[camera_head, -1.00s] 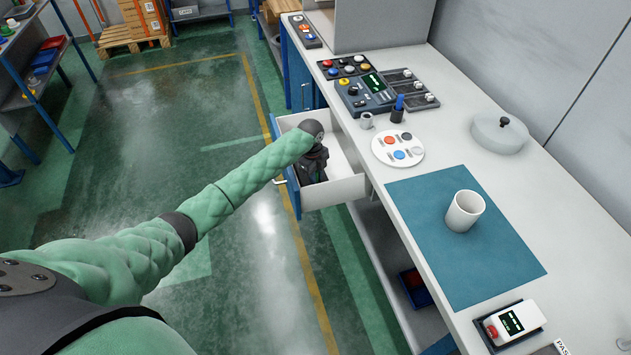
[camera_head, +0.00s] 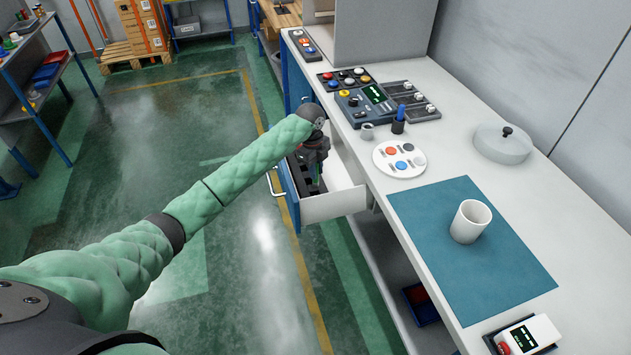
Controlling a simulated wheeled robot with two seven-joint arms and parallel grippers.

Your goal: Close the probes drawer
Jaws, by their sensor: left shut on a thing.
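The open drawer (camera_head: 335,206) sticks out to the left from under the workbench. It has white walls, a blue front (camera_head: 290,197) and a pale bar handle (camera_head: 274,184). A dark slotted insert (camera_head: 306,181) shows inside, near the front. My left gripper (camera_head: 317,182) points down over the drawer, partly inside its outline. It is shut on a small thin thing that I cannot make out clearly. My wrist and gripper hide part of the drawer's inside. My right gripper is not in view.
The green floor left of the drawer is clear.

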